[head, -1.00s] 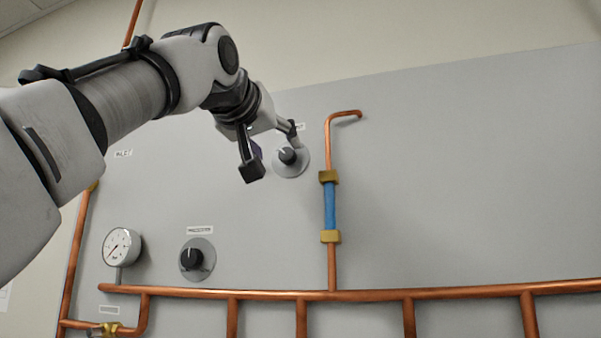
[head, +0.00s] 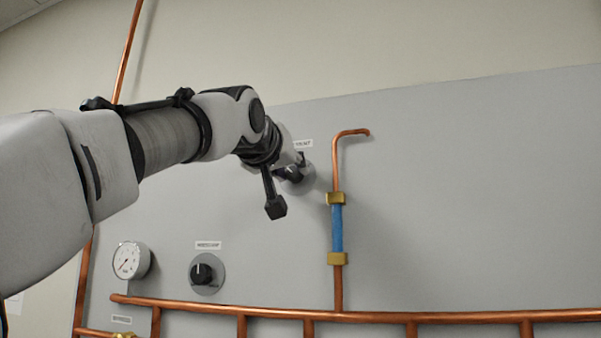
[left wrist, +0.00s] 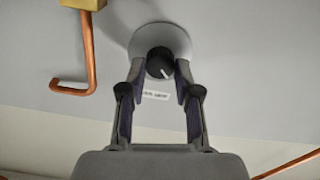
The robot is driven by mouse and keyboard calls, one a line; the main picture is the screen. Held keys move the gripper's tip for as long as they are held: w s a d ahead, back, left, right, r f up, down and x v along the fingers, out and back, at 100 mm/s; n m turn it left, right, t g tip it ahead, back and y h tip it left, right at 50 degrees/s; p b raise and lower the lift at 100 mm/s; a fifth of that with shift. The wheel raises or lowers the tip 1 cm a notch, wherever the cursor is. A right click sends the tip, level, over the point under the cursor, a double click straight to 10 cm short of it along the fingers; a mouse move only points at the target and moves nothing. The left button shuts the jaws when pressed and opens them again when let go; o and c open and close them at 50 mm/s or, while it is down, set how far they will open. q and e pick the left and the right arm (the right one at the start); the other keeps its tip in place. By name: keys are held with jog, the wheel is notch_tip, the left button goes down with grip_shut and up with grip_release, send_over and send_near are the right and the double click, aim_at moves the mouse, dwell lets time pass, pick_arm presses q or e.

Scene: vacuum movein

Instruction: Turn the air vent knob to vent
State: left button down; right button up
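The air vent knob (left wrist: 160,65) is black with a white pointer line and sits on a round grey plate (left wrist: 160,38) on the panel. In the head view its plate (head: 308,178) shows in part, and my gripper hides most of the knob. My left gripper (left wrist: 160,88) points at the knob with its fingers apart, one on each side of it. The fingertips are close to the knob, but I cannot tell whether they touch it. My left gripper shows in the head view (head: 293,172) at the plate. My right gripper is not in view.
A copper pipe with a blue sleeve (head: 337,228) runs just right of the vent knob. Below are a second black knob (head: 202,273), a pressure gauge (head: 131,260) and a long horizontal copper pipe (head: 440,317). The panel at right is clear.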

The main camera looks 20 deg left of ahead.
pick_arm(q)
jog(key=shift+m, duration=0.3)
jog(key=m, duration=0.3)
jog(key=shift+m, duration=0.3)
jog(key=m, duration=0.4)
jog(key=shift+d+m, duration=0.1)
jog(key=shift+m, duration=0.2)
jog(key=m, duration=0.5)
jog(key=shift+r+m, duration=0.1)
jog(key=shift+m, duration=1.9)
jog(key=shift+r, duration=0.1)
